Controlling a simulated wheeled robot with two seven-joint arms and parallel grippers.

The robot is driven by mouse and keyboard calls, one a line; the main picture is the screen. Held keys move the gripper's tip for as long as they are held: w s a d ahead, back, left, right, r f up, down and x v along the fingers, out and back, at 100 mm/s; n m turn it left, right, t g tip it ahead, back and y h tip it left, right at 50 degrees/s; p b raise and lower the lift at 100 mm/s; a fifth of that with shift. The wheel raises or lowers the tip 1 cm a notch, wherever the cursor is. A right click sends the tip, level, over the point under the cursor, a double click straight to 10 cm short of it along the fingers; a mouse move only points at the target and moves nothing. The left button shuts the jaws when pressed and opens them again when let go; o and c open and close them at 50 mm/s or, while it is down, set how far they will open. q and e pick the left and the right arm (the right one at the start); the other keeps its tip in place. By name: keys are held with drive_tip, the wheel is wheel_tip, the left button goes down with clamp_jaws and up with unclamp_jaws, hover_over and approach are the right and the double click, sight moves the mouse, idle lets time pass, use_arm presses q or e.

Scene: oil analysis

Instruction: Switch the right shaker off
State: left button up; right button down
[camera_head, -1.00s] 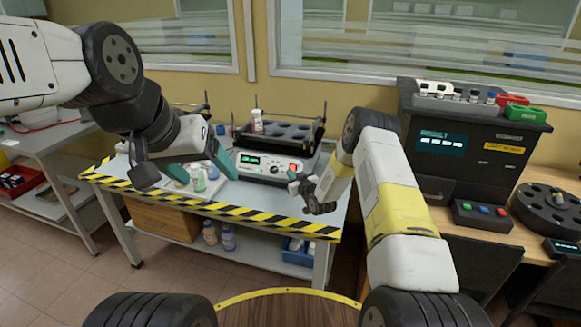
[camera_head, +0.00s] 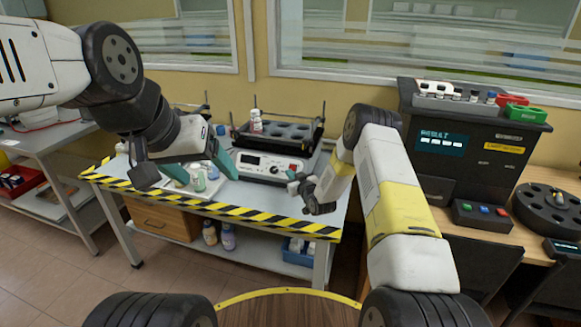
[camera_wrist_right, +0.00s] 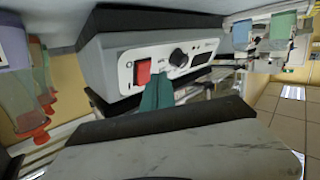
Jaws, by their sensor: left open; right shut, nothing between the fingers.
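The right shaker (camera_head: 278,150) stands on the table, a black tray with holes above a white control panel. Its display (camera_head: 250,159) is dark in the head view and also looks dark in the right wrist view (camera_wrist_right: 202,58). The red switch (camera_wrist_right: 142,72) is at one end of the panel, beside a black knob (camera_wrist_right: 179,57). My right gripper (camera_head: 296,181) is shut and empty in front of the switch; its teal fingertips (camera_wrist_right: 157,94) are close beside the switch, contact unclear. My left gripper (camera_head: 206,163) is open, in front of the left shaker, which it mostly hides.
A white-capped bottle (camera_head: 257,122) stands on the right shaker's tray. A black analyser (camera_head: 470,150) stands on the right-hand bench. Yellow-black tape (camera_head: 250,217) marks the table's front edge.

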drive_tip(key=s+r, duration=0.1)
drive_tip(key=s, duration=0.1)
drive_tip(key=s+a+r, duration=0.1)
drive_tip(key=s, duration=0.1)
drive_tip(key=shift+a+r, duration=0.2)
drive_tip(key=shift+r, duration=0.2)
idle(0.4)
drive_tip(key=s+d+r+m+g+h, duration=0.15)
drive_tip(key=d+r, duration=0.25)
drive_tip(key=r, duration=0.6)
drive_tip(key=s+d+r+g+h, duration=0.1)
drive_tip(key=s+d+r+g, duration=0.15)
drive_tip(key=r, duration=0.75)
drive_tip(key=s+d+r+m+g+h, duration=0.1)
drive_tip(key=s+d+r, duration=0.25)
drive_tip(key=s, duration=0.35)
drive_tip(key=s+d+r+h, duration=0.1)
drive_tip(key=s+d+r, duration=0.1)
drive_tip(key=s+r, duration=0.4)
drive_tip(key=s+d+r+m+g, duration=0.1)
drive_tip(key=s+d+m+g, duration=0.1)
drive_tip(key=s, duration=2.6)
drive_tip(key=shift+r+g, duration=0.35)
drive_tip(key=shift+g, duration=0.55)
